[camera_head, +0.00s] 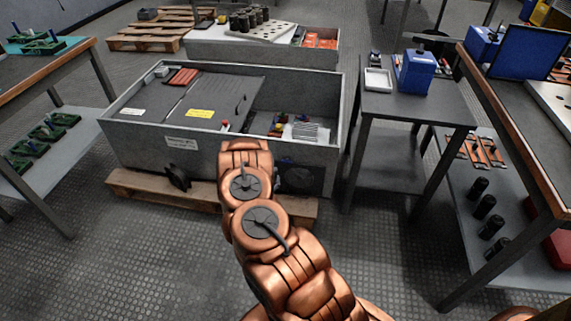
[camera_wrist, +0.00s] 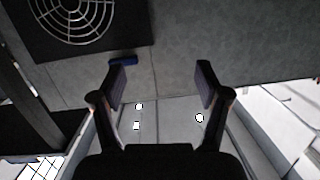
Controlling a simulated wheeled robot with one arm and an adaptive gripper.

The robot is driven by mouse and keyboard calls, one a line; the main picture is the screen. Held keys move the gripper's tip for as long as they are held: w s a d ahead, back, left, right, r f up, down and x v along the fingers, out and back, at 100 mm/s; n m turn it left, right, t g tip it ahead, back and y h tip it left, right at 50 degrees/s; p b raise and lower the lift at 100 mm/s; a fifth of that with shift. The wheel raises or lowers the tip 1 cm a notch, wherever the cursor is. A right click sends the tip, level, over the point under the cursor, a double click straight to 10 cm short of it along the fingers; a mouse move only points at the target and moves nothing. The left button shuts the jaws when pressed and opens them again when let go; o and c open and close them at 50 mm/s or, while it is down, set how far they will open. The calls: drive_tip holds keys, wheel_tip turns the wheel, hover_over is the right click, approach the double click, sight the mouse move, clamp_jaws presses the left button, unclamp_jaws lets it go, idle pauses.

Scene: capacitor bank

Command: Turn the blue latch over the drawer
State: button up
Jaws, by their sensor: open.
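The blue latch (camera_wrist: 123,61) is a small dark-blue bar in the wrist view. It lies flat across the grey front panel, just beyond the left fingertip. My gripper (camera_wrist: 161,80) is open, its two dark fingers wide apart, with nothing between them. The latch is to the left of the gap, near the left finger; I cannot tell whether they touch. I cannot make out the drawer's outline.
A round fan grille (camera_wrist: 75,18) is beside the latch in the wrist view. The cabinet stands on a wooden pallet (camera_head: 140,188). A side table (camera_head: 418,107) stands close at right.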

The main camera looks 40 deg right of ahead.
drive_tip(key=h, duration=0.2)
approach(286, 163)
drive_tip(key=shift+t, duration=0.3)
drive_tip(key=shift+x, duration=4.4)
drive_tip(key=shift+s+f, duration=0.1)
drive_tip(key=shift+f, duration=0.05)
drive_tip(key=c, duration=1.2)
drive_tip(key=shift+o, duration=0.2)
